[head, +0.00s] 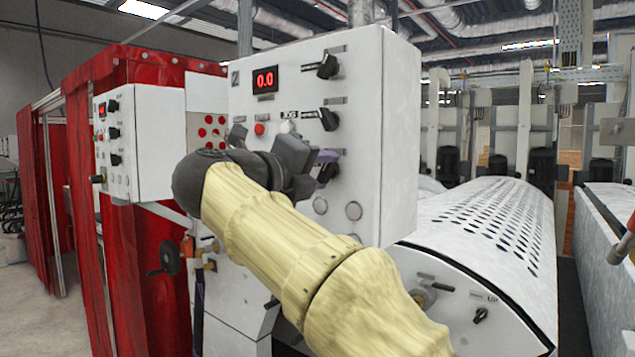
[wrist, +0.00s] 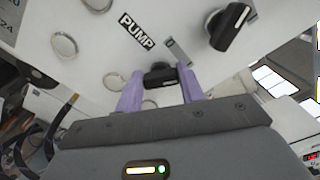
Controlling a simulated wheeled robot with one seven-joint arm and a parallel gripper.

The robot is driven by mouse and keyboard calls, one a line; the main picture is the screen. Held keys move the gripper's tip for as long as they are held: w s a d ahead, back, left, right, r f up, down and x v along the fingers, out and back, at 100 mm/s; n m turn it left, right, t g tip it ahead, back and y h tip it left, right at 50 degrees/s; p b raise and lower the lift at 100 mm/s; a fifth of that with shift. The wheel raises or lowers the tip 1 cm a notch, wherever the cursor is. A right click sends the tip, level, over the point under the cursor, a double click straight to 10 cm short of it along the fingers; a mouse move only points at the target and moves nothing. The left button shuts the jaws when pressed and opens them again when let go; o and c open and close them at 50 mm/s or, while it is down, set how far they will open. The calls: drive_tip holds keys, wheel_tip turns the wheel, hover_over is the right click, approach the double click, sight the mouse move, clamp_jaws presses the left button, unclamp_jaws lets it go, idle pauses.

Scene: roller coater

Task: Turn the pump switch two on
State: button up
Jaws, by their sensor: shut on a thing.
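A white control box (head: 300,190) marked 2 has a red 0.0 display and black rotary switches in a column on its right side. My gripper (head: 322,163) is at the lowest black switch (head: 328,174) of that column, which it partly hides. In the wrist view, the purple fingers of my gripper (wrist: 160,84) stand on both sides of a black switch knob (wrist: 159,74) and are shut on it. A PUMP label (wrist: 137,30) is printed on the panel near this knob. The knob's pointer direction is hard to tell.
Above the held switch are a middle switch (head: 328,119) and a top switch (head: 328,66). A neighbouring switch (wrist: 230,27) is close to my fingers. A smaller control box (head: 150,145) and red curtains (head: 150,265) stand left. A perforated white cover (head: 490,230) lies right.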

drive_tip(key=shift+f, duration=0.15)
idle(0.3)
drive_tip(key=o, duration=1)
drive_tip(key=b+v, duration=0.2)
drive_tip(key=v, duration=1.5)
drive_tip(key=shift+s+a, duration=0.2)
